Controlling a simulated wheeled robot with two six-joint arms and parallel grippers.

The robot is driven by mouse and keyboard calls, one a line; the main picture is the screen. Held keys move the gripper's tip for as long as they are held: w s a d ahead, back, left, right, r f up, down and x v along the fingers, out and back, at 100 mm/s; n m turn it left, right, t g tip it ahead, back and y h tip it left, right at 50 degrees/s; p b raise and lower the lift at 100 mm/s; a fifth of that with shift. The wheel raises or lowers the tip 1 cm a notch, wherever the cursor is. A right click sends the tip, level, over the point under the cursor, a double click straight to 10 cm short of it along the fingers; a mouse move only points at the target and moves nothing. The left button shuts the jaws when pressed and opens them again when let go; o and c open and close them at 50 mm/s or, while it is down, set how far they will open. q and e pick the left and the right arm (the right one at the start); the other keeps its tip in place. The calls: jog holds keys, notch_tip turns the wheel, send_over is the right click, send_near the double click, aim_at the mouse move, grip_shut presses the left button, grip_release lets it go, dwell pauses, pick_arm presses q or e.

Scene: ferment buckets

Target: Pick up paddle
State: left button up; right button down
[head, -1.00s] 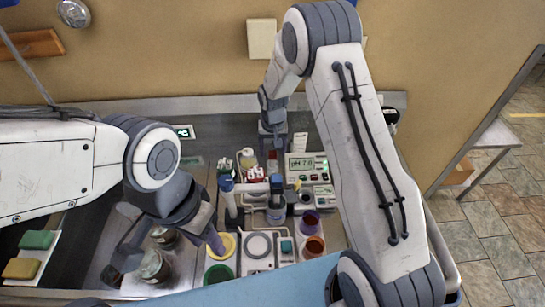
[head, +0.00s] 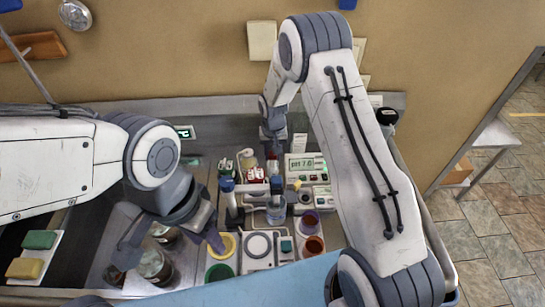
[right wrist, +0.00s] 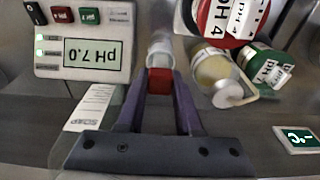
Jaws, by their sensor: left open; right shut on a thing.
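My right gripper (right wrist: 160,90) is shut on a small red piece (right wrist: 160,81) in the right wrist view. A pale, clear-looking part (right wrist: 160,50) shows just beyond the red piece. I cannot tell for sure whether this is the paddle; its full shape is hidden. In the head view the right gripper (head: 272,146) points down at the back of the bench, left of the pH meter (head: 305,166). No other paddle can be made out.
Near the right gripper are a red-lidded pH 4 container (right wrist: 222,20), a bottle of yellowish liquid (right wrist: 212,68) and a green container (right wrist: 262,62). Glass jars (head: 154,266) stand below the left arm.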

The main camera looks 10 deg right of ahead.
notch_tip(320, 180, up, 28)
jog(key=b, duration=0.6)
jog(key=shift+a, duration=0.1)
